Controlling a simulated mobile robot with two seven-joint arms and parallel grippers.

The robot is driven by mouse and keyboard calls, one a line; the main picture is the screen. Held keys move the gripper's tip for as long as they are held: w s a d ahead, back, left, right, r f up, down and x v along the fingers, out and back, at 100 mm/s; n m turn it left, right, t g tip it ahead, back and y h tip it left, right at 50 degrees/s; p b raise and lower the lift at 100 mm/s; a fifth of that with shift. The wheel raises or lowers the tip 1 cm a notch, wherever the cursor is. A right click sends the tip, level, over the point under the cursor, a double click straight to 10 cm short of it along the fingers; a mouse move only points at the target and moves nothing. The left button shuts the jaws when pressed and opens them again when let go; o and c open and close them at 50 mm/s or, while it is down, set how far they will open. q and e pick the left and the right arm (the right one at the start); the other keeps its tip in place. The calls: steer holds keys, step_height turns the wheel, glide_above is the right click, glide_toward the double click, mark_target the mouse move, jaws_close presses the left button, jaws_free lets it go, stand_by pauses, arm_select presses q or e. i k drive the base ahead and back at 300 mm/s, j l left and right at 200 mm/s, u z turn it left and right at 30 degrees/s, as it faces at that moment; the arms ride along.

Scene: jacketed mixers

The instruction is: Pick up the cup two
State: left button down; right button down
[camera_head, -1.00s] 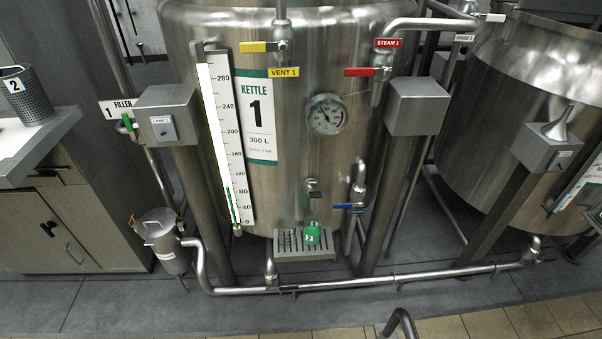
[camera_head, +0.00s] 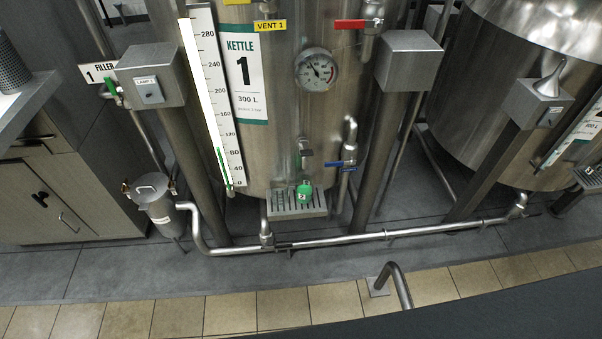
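A small green cup-like container (camera_head: 304,193) with a white label stands on the slotted drip tray (camera_head: 283,209) in front of kettle 1. Its label is small and looks like a 2, but I cannot read it surely. A dark perforated cup (camera_head: 12,74) stands on the counter (camera_head: 20,108) at the left edge, partly cut off by the frame. Its number label is not visible now. Neither of my grippers is in view.
Kettle 1 (camera_head: 285,130) stands behind the tray, with a blue-handled valve (camera_head: 328,164) above it. A low pipe (camera_head: 340,238) runs along the floor in front. A bent metal rail (camera_head: 397,284) stands nearer. A lidded canister (camera_head: 156,205) is at left. The tiled floor (camera_head: 240,312) is clear.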

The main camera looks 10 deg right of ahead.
mark_target(304, 182)
steer(key=z, duration=0.6)
steer(key=j+z, duration=0.15)
steer(key=z, duration=0.3)
steer(key=j+z, duration=0.15)
steer(key=z, duration=0.3)
steer(key=k+j+z, duration=0.1)
steer(key=z, duration=0.35)
steer(key=k+j+z, duration=0.25)
steer(key=j+z, duration=0.15)
steer(key=k+j+z, duration=0.45)
steer(key=k+j, duration=0.15)
steer(key=k+j+z, duration=0.1)
steer(key=k, duration=0.35)
steer(key=i+j, duration=0.2)
steer(key=j, duration=0.2)
steer(key=i+j, duration=0.2)
steer(key=j, duration=0.15)
steer(key=i+j, duration=0.15)
steer(key=j, duration=0.25)
